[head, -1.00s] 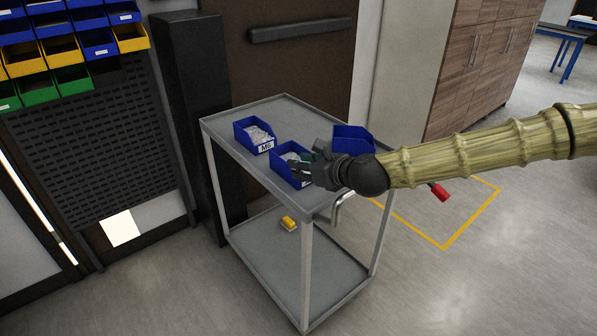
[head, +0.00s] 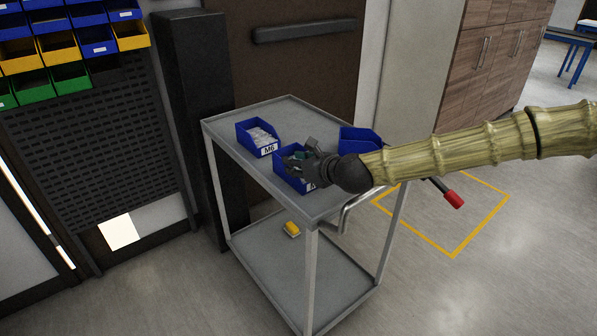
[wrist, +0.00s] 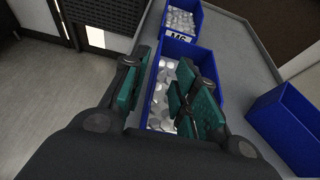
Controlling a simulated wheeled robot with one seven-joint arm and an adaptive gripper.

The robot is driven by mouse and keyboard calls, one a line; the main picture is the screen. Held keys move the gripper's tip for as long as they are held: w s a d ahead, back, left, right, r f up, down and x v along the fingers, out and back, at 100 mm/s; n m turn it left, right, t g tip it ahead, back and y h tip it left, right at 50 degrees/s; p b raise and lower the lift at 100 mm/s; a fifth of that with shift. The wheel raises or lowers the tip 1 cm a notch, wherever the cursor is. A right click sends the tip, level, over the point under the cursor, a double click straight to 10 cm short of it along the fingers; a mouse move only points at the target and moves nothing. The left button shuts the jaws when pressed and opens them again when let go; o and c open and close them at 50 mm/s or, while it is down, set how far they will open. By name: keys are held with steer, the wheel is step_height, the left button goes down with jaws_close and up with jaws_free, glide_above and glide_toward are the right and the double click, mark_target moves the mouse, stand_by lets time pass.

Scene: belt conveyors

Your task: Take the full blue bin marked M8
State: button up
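Three blue bins stand on the cart's top. The middle bin (head: 283,177) holds silvery parts and also shows in the wrist view (wrist: 208,58); its front label is mostly hidden by my gripper. The back-left bin (head: 246,135) holds similar parts, and its label seems to read M6. The right bin (head: 358,136) shows no contents, and my arm partly hides it. My gripper (wrist: 163,92) is over the middle bin, its green-padded fingers apart. The left finger is near the bin's left wall, the right one over its inside. I cannot tell whether they touch the bin.
A rack of coloured bins (head: 62,50) hangs at upper left. Floor at right is open.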

steer(key=shift+f+p+x, duration=0.2)
steer(key=shift+p+x, duration=0.3)
steer(key=shift+x, duration=2.05)
steer(key=shift+s, duration=0.2)
steer(key=shift+c, duration=0.2)
jaws_close()
